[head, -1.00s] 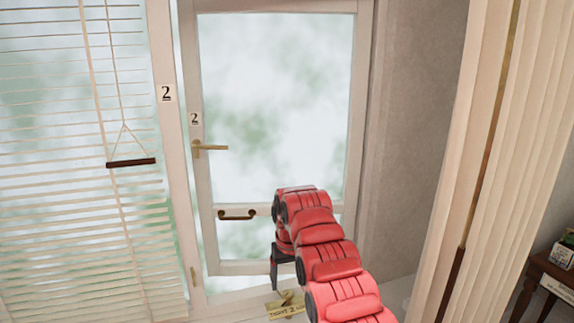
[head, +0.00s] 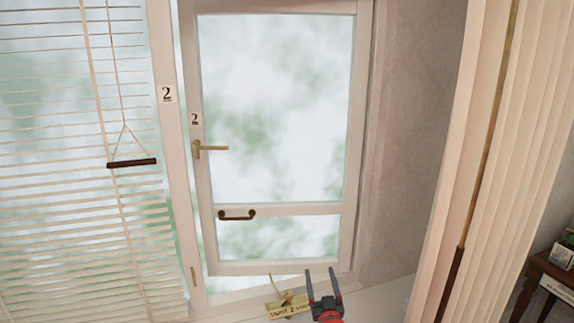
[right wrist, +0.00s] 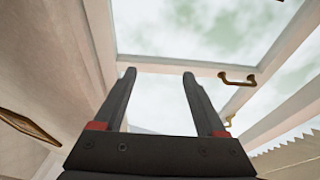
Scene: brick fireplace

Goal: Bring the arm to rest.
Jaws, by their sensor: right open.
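My right gripper (head: 322,272) is low in the head view, in front of the window's lower edge, with only its fingers and a bit of red arm showing. Its two dark fingers are apart with nothing between them. It also shows in the right wrist view (right wrist: 160,75), open and empty, pointing up toward the window glass. My left gripper is in neither view.
A white window (head: 273,209) with a brass lever (head: 212,148) and a brown pull handle (head: 237,214) is ahead. Blinds (head: 60,200) hang left, a curtain (head: 520,150) right.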

